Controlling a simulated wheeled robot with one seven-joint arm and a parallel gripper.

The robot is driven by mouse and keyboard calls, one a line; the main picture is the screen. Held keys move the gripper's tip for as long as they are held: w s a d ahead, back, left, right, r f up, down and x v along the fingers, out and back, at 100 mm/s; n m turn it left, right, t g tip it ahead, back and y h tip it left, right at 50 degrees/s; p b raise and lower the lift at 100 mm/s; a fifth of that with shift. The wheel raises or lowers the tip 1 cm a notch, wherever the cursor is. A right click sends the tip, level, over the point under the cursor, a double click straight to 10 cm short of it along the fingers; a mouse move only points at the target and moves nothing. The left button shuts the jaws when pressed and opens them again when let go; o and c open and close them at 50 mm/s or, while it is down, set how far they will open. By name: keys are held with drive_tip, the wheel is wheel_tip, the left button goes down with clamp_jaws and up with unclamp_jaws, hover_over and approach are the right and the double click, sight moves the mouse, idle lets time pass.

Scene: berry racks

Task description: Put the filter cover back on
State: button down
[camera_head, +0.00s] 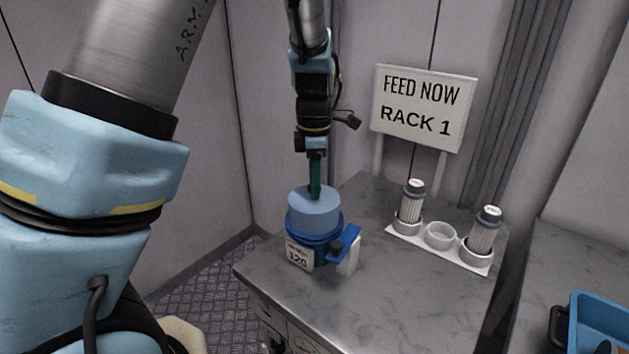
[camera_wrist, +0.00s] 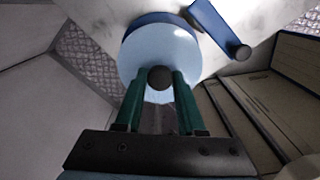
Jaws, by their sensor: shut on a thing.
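The light-blue round filter cover (camera_head: 314,211) is under my gripper (camera_head: 315,194), over the dark-blue filter housing (camera_head: 315,247) at the front left of the marble counter. The housing has a label reading 120. In the wrist view, my green fingers close on the dark knob (camera_wrist: 160,77) on top of the cover (camera_wrist: 136,66). The dark-blue housing (camera_wrist: 150,20) shows past the cover's far edge. The cover looks roughly level. I cannot tell whether it touches the housing or hangs just above it. The inside of the housing is hidden.
A blue lever with a dark knob (camera_head: 337,244) sticks out at the housing's right side. A white tray (camera_head: 407,238) holds two ribbed filters and an empty round cup. A sign (camera_head: 422,107) reads FEED NOW RACK 1. A blue bin (camera_head: 598,325) stands far right. The counter's front middle is clear.

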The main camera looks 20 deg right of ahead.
drive_tip(key=shift+f, duration=0.2)
idle(0.5)
drive_tip(key=shift+c, duration=2.2)
unclamp_jaws()
wheel_tip(320, 180, up, 11)
drive_tip(key=b, duration=0.2)
drive_tip(key=shift+f, duration=0.15)
drive_tip(key=s+a+f+m, duration=0.1)
drive_tip(key=a+f+m, duration=0.2)
drive_tip(key=a, duration=0.7)
drive_tip(key=s+a+f+m+t, duration=0.1)
drive_tip(key=a+f+m, duration=0.2)
drive_tip(key=a+m, duration=0.4)
drive_tip(key=s+a+f+m, duration=0.2)
drive_tip(key=a+m, duration=0.4)
drive_tip(key=a, duration=0.7)
drive_tip(key=shift+f+t, duration=0.3)
drive_tip(key=shift+f, duration=0.15)
